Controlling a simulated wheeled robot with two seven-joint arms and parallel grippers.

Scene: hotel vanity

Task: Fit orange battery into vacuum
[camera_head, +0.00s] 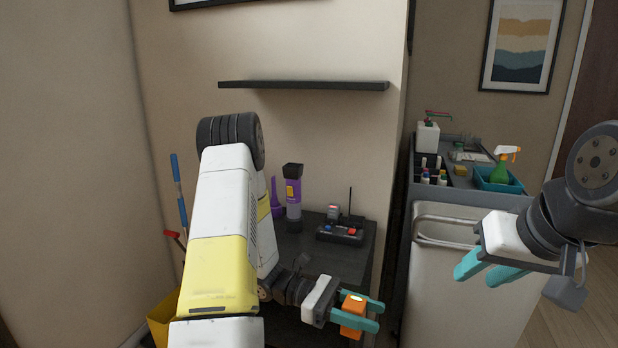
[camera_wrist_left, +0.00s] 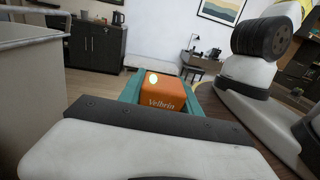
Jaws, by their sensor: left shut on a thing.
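My left gripper (camera_head: 360,314) is shut on the orange battery (camera_head: 352,318), held between its teal fingers in front of the dark table. The battery also shows in the left wrist view (camera_wrist_left: 163,92), with the word "Velbrin" on it. The vacuum (camera_head: 293,192), purple and grey with a dark top, stands upright on the dark table against the wall, apart from the battery. My right gripper (camera_head: 488,273) is at the right in the head view, over the cart's side; its teal fingers look apart with nothing seen between them.
A wall shelf (camera_head: 303,86) hangs above. A grey cart (camera_head: 461,284) with bottles and a teal tray (camera_head: 498,181) stands at the right.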

